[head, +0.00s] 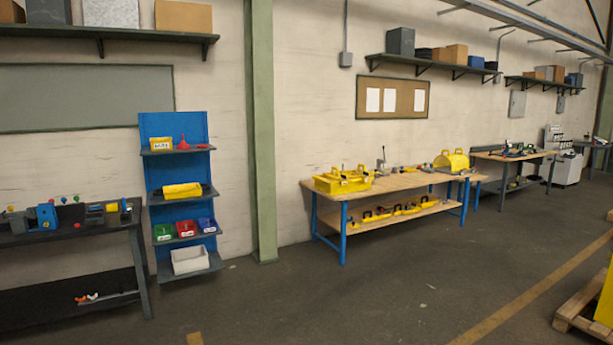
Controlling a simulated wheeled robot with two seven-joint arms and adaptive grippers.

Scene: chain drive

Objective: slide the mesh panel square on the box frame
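I cannot clearly make out a mesh panel or a box frame in the head view. A yellow box-like object (338,181) with raised handles sits on the left end of the wooden-topped workbench (405,184). A yellow rounded cover (452,161) with handles stands toward the bench's far end. Both are too small to tell whether either is the panel or the frame. Neither of my grippers is in view.
A blue rack (157,128) holds bins, left of a green column (261,130). A dark table (75,231) with small parts stands at left. A wooden pallet (572,308) bearing something yellow is cut off at right. The middle floor is clear.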

